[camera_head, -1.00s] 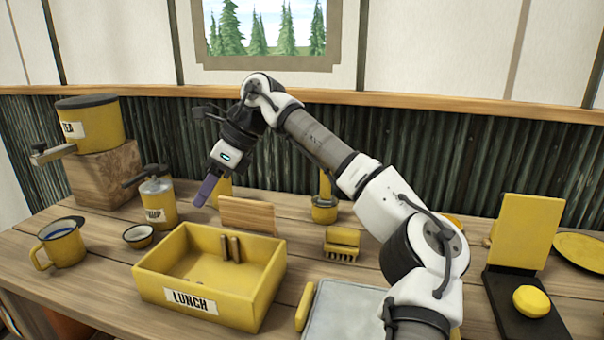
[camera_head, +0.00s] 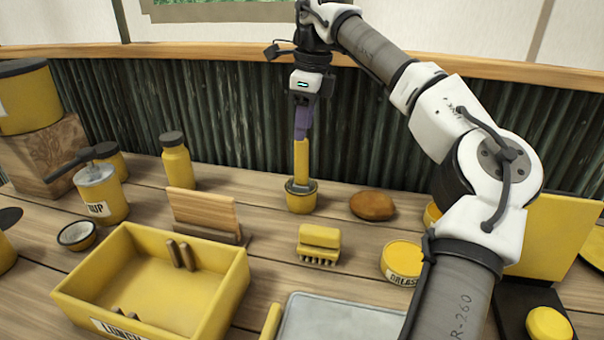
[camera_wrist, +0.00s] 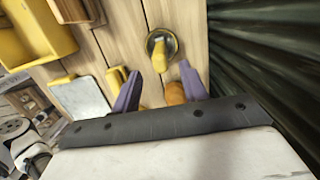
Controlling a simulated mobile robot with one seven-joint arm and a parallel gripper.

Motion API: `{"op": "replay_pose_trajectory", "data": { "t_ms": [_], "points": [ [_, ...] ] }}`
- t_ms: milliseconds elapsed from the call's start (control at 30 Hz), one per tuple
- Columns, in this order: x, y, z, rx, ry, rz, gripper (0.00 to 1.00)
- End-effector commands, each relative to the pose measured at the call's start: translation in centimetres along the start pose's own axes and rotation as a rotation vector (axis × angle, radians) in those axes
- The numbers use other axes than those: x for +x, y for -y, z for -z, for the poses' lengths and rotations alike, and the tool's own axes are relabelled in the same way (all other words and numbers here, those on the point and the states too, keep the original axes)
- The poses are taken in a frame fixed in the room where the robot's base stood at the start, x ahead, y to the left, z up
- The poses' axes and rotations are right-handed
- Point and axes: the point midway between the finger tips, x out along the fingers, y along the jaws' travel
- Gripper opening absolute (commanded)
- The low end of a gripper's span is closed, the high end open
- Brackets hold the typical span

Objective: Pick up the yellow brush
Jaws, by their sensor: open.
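The yellow brush (camera_head: 319,238) lies on the wooden table in front of the yellow post, with its dark bristles facing down. In the wrist view the brush (camera_wrist: 116,78) shows just left of the left finger, partly hidden by it. My gripper (camera_head: 302,128) points down with purple fingers, above and behind the brush, close over the top of the yellow post (camera_head: 301,162). In the wrist view the fingers of my gripper (camera_wrist: 163,82) are apart, with no brush between them.
A yellow lunch box (camera_head: 215,295) stands left of the brush, with a wooden board (camera_head: 203,212) behind it. A brown round item (camera_head: 372,206) and a yellow tin (camera_head: 402,258) lie to the right. A grey tray (camera_head: 335,318) is in front. A corrugated wall (camera_head: 235,120) closes the back.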

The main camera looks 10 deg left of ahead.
Motion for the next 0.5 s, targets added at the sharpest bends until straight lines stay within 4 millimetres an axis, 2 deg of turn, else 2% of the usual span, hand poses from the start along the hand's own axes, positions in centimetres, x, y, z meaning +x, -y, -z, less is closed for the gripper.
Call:
{"op": "replay_pose_trajectory", "data": {
  "t_ms": [100, 333, 500],
  "points": [
    [1.8, 0.0, 0.0, -0.001, 0.000, -0.001, 0.44],
    [3.4, 0.0, 0.0, -0.001, 0.001, -0.002, 0.44],
    [6.0, -0.1, 0.2, 0.000, 0.002, -0.002, 0.44]
  ]
}}
